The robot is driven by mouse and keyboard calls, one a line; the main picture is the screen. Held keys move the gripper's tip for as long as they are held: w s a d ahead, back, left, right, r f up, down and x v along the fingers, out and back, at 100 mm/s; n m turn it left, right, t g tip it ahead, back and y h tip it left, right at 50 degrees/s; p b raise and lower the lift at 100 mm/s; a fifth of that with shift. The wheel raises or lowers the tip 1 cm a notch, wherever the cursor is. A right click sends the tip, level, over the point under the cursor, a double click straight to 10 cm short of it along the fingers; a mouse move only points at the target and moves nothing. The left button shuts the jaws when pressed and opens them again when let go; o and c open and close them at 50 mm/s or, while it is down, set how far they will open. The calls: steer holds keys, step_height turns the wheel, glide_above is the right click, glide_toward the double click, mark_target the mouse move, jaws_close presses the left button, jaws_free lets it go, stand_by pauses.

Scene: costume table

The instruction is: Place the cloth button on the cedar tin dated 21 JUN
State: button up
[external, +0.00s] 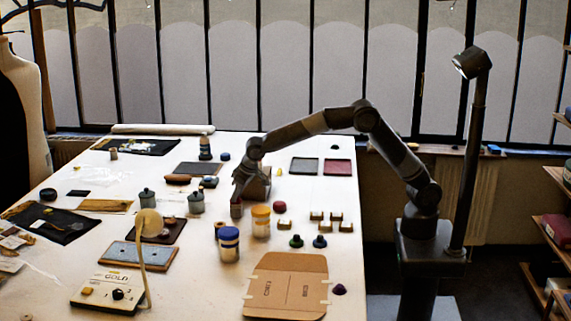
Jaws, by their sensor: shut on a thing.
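My gripper (238,196) is low over the middle of the table, pointing down. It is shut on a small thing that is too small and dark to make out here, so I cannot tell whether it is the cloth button. A small dark reddish cylinder (237,211) shows directly below the fingertips; I cannot tell whether they touch. A brown box-like thing (260,186) stands just right of the gripper, partly behind it. No date or label 21 JUN can be read, so I cannot single out the cedar tin.
A yellow-topped jar (261,222) and a blue-lidded jar (229,245) stand close in front of the gripper. Several small tan blocks (335,217) lie to the right. A flat cardboard piece (287,285) lies at the front. Grey lidded pots (196,203) stand left.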

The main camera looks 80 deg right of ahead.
steer(key=shift+f, duration=0.15)
steer(key=o, duration=0.9)
steer(key=shift+o, duration=0.2)
